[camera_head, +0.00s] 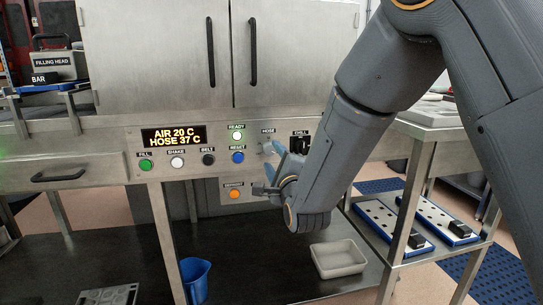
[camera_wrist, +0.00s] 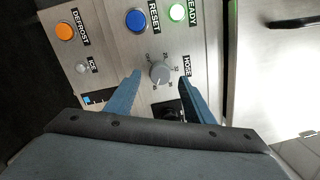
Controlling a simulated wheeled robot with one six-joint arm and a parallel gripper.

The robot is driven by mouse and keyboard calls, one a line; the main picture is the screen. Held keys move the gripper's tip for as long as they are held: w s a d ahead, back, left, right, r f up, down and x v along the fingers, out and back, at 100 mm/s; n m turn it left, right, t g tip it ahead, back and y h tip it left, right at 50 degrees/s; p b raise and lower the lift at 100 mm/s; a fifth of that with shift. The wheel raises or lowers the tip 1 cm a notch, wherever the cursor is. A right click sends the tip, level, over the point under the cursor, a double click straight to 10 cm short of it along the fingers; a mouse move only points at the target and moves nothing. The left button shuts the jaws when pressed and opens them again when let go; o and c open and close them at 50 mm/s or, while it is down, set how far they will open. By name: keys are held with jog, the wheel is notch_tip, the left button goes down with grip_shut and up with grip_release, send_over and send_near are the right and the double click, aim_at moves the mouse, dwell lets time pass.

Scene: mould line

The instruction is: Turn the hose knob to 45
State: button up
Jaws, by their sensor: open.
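The hose knob (camera_wrist: 159,73) is a small round grey knob with a dial of small numbers around it, on the metal panel beside the HOSE label. The numbers are too small to read surely. It also shows in the head view (camera_head: 267,148), partly beside my fingers. My gripper (camera_wrist: 160,82) is open, with one blue finger on each side of the knob. I cannot tell whether the fingers touch it. In the head view my gripper (camera_head: 276,167) is at the panel, below and right of the HOSE label. The display (camera_head: 174,136) reads AIR 20 C, HOSE 37 C.
The green READY light (camera_head: 237,135) and blue RESET button (camera_head: 238,157) sit left of the knob. An orange DEFROST button (camera_head: 234,194) is below. The CHILL control (camera_head: 299,143) is close on the right. A side table (camera_head: 416,133) stands at right.

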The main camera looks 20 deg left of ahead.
jog(key=v, duration=0.5)
jog(key=shift+s, duration=0.1)
jog(key=d+f+n+g+h, duration=0.3)
jog(key=d+f+n+h, duration=0.15)
jog(key=d, duration=0.45)
jog(key=s+d+f+n+g+h, duration=0.2)
jog(key=s+d+n+g, duration=0.2)
jog(key=s+d, duration=0.4)
jog(key=s+d+f+n+g+h, duration=0.25)
jog(key=s+d+n+g, duration=0.2)
jog(key=s+d, duration=0.4)
jog(key=s+d+n+g+h, duration=0.1)
jog(key=s+d+n+g, duration=0.5)
jog(key=s, duration=0.7)
jog(key=d+r+m+t+p, duration=0.2)
jog(key=d+r+m+p, duration=0.2)
jog(key=d+r+p, duration=0.4)
jog(key=p, duration=0.7)
jog(key=shift+w+d+h, duration=0.2)
jog(key=shift+d+h, duration=0.1)
jog(key=shift+d, duration=0.05)
